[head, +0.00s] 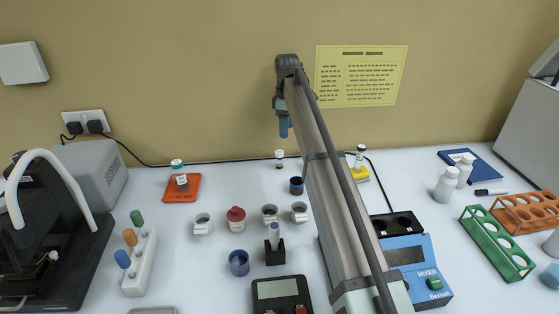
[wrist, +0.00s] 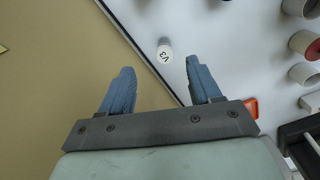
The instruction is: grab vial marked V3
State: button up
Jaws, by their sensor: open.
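The vial marked V3 (wrist: 165,54) shows from above in the wrist view, its white cap lettered "V3". It looks upright on the white table. A small white-capped vial (head: 279,158) near the back wall in the head view appears to be the same one. My gripper (wrist: 159,67) is open and empty, with blue fingers spread. V3 appears between and slightly beyond the fingertips in the wrist view. In the head view my gripper (head: 284,127) hangs well above the vial, apart from it.
The wall (head: 220,80) and a black cable (head: 225,161) run close behind the vial. A dark blue cup (head: 296,186) stands in front of it. An orange mat (head: 170,194) with another vial (head: 180,176) lies left. A vial on a yellow block (head: 360,157) stands right.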

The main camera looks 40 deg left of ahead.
aim_at(279, 152)
jog(key=f, duration=0.2)
jog(key=s+a+f, duration=0.1)
jog(key=f, duration=0.5)
jog(key=shift+s+a, duration=0.25)
jog(key=shift+a, duration=0.15)
jog(key=shift+w+a+f, duration=0.1)
jog(key=shift+f, duration=1.4)
jog(key=shift+w+a+f, duration=0.1)
jog(key=shift+f, duration=1.35)
jog(key=c, duration=1.1)
